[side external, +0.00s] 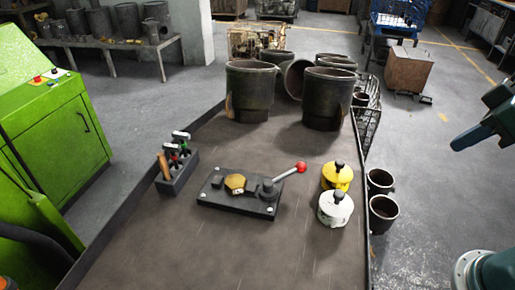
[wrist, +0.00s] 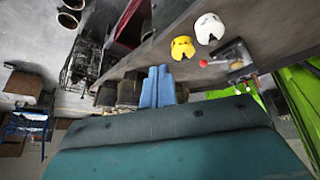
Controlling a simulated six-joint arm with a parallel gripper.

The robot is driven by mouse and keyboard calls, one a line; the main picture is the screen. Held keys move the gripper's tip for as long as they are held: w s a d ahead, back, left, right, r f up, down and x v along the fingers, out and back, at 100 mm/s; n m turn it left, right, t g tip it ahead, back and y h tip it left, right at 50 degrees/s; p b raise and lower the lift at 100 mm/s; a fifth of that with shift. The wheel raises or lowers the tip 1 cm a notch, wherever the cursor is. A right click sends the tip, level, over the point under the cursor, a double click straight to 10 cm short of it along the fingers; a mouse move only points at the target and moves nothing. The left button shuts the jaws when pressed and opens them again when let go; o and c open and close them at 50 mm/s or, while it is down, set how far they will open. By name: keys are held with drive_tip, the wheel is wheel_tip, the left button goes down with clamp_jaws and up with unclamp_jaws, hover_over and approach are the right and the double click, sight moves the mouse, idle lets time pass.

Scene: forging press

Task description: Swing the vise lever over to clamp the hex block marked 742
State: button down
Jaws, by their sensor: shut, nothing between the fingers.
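The vise base (side external: 215,198) is a dark plate on the table in the side view. A brass hex block (side external: 235,182) sits on it; its marking is too small to read. The vise lever (side external: 287,174) rises from a pivot right of the block and points right, away from it, ending in a red knob (side external: 302,167). The wrist view shows the vise base (wrist: 236,62) and red knob (wrist: 203,63) at upper right. My gripper (side external: 456,146) is off the table's right side, well apart from the lever. Its blue fingers (wrist: 157,87) are together and empty.
A yellow pot (side external: 338,178) and a white pot (side external: 335,210) with black knobs stand right of the lever. A dark rack (side external: 176,179) with upright tools is left of the vise. Large dark crucibles (side external: 250,92) fill the table's back. The table front (side external: 220,260) is clear.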

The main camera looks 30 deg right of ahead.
drive_tip(key=w+a+f+n+y, duration=0.2)
drive_tip(key=w+a+f+n, duration=0.1)
drive_tip(key=w+n, duration=0.3)
drive_tip(key=w+a+f+n+g+y, duration=0.1)
drive_tip(key=w+a+f+n+y, duration=0.2)
drive_tip(key=n, duration=0.8)
drive_tip(key=shift+w+a+f+n, duration=0.25)
drive_tip(key=shift+w+a, duration=0.8)
drive_tip(key=shift+w, duration=0.55)
drive_tip(key=shift+a, duration=0.1)
drive_tip(key=shift+x, duration=5.1)
drive_tip(key=shift+w+a+f, duration=0.15)
drive_tip(key=shift+w, duration=0.75)
drive_tip(key=shift+w+a+f, duration=0.1)
drive_tip(key=shift+w+f, duration=0.05)
drive_tip(key=shift+w, duration=0.75)
drive_tip(key=shift+w, duration=0.15)
